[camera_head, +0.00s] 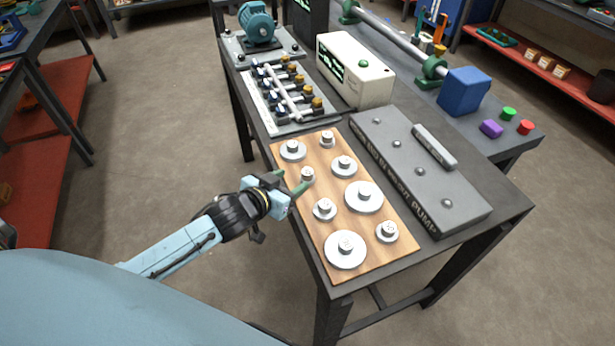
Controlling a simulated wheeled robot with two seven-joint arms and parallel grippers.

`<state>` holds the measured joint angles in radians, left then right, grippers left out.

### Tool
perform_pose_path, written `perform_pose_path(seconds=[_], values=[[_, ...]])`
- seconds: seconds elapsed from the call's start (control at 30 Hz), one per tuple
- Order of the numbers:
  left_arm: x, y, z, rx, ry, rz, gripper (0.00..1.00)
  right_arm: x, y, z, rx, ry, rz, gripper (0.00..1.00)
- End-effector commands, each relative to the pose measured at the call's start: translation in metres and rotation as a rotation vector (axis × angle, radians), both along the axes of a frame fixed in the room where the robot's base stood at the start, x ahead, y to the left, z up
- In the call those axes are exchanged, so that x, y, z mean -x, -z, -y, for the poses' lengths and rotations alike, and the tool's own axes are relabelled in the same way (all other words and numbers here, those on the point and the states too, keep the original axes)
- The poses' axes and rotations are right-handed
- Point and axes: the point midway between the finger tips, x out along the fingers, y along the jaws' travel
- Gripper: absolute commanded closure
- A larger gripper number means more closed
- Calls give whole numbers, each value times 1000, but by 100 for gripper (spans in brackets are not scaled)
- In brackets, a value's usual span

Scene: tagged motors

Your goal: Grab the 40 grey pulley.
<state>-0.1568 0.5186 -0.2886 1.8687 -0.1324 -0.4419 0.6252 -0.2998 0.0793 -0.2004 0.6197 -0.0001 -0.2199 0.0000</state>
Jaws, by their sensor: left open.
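A wooden board (327,232) lies on the dark table and holds several grey pulleys of differing sizes, each a disc with a raised hub. A large pulley (345,249) is at the near end, another large one (364,196) at the right of the middle, and a small one (307,175) at the board's left edge. Size markings are too small to read, so I cannot tell which pulley is the 40. My left gripper (292,181) is open, with its green fingertips at the board's left edge, close beside that small pulley. Contact cannot be told. My right gripper is out of view.
A grey pump plate (465,210) lies right of the board. Behind are a rack of valve-like parts (285,95), a cream instrument box (372,85) and a teal motor (257,25).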

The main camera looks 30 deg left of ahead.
Motion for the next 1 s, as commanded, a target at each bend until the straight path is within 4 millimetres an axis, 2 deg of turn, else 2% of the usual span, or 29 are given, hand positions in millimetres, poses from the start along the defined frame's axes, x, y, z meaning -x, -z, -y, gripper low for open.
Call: perform_pose_path(seconds=[0.1, 0.37, 0.67, 1.0], values=[[-17, 8, 2, 0, 0, 1, 46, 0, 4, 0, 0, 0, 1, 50], [-33, 15, 6, 1, 0, 1, 46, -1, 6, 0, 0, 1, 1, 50], [-67, 35, 14, -1, 0, 0, 46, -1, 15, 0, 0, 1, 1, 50], [-73, 37, 15, 0, 1, -1, 46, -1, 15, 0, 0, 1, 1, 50]])
